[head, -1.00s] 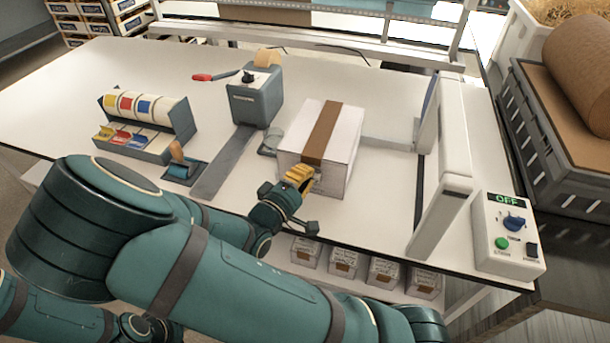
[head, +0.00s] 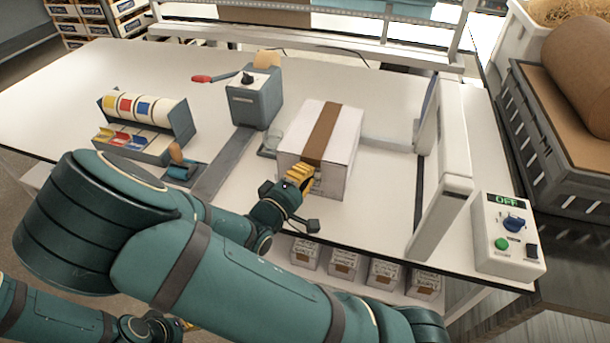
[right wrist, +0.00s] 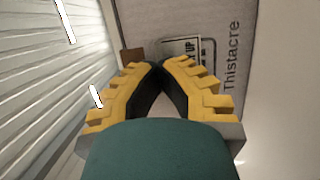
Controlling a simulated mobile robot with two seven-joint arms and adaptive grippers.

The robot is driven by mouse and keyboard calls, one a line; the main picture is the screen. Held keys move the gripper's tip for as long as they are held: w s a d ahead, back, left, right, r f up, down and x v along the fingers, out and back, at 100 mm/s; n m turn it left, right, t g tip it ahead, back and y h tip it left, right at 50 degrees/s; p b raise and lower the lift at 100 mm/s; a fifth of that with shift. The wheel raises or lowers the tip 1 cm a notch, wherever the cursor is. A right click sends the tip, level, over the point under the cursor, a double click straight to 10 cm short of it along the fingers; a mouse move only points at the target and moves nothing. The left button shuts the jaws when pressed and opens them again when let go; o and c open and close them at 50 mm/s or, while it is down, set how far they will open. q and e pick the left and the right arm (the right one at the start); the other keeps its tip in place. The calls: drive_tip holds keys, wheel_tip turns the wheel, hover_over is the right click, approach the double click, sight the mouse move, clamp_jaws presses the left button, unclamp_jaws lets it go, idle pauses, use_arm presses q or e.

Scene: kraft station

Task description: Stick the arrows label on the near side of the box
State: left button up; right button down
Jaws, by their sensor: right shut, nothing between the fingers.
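The box (head: 345,150), white with a brown tape strip on top, stands upright on the bench. My right gripper (head: 303,176) is shut and empty, with its yellow fingertips against or very close to the box's near side. In the right wrist view, the shut fingers (right wrist: 160,66) point at that side. A black-framed label (right wrist: 180,44) ending in "UP" lies there, beside the printed "Thistacre" (right wrist: 236,56). The fingers hide its lower part, so I cannot see any arrows. Only a bit of my left gripper (head: 188,325) shows at the lower left; its jaws are unclear.
A dispenser (head: 185,122) with yellow, red and blue label rolls stands left. A grey device (head: 252,103) is behind left of the box. A white upright frame (head: 443,180) and a control box (head: 508,240) reading "OFF" stand right. Small boxes (head: 343,262) line the shelf below.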

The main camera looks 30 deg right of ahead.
drive_tip(key=c, duration=1.1)
unclamp_jaws()
drive_tip(key=shift+o, duration=0.2)
drive_tip(key=shift+a, duration=0.15)
drive_tip(key=shift+s+a, duration=1.45)
drive_tip(key=shift+a, duration=0.15)
